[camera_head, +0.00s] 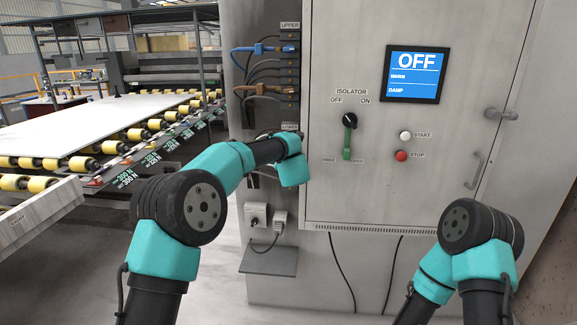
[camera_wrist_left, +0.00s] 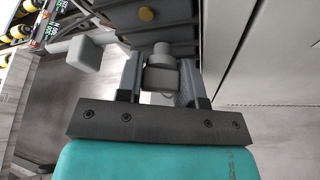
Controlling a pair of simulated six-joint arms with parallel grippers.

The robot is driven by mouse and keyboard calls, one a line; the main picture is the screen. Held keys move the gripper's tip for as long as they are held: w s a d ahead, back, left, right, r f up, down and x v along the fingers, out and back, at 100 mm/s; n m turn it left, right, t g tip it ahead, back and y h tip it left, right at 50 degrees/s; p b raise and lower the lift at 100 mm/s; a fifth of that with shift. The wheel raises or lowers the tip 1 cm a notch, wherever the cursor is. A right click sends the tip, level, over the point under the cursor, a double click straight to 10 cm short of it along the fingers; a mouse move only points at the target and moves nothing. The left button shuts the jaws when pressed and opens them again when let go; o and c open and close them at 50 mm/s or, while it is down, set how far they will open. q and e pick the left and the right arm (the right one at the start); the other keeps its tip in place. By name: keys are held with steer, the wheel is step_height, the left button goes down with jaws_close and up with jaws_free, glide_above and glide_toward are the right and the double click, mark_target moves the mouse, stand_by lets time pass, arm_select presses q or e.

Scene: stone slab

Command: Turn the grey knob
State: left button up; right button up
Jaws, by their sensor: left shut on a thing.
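The grey knob (camera_wrist_left: 160,78) shows in the left wrist view as a blocky grey grip in front of a short round collar. My left gripper (camera_wrist_left: 160,84) has one finger on each side of it and is shut on it. In the head view my left arm reaches to the cabinet's left side, below the LOWER label (camera_head: 290,127), and its wrist hides the fingers and the knob. My right arm is at the lower right of the head view, with its gripper out of view.
A grey lever with a block end (camera_wrist_left: 78,51) sticks out left of the knob. The cabinet door bears an isolator switch (camera_head: 349,135), start (camera_head: 405,136) and stop (camera_head: 401,156) buttons, and a screen (camera_head: 414,74) reading OFF. Blue (camera_head: 262,49) and copper (camera_head: 264,90) plugs sit above the wrist.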

arm_select(q)
steer(key=shift+n, duration=0.4)
steer(key=o, duration=0.6)
steer(key=shift+o, duration=0.2)
steer(key=a+v, duration=0.1)
steer(key=v, duration=1.6)
steer(key=shift+s+d+r, duration=0.15)
steer(key=shift+s+r, duration=0.05)
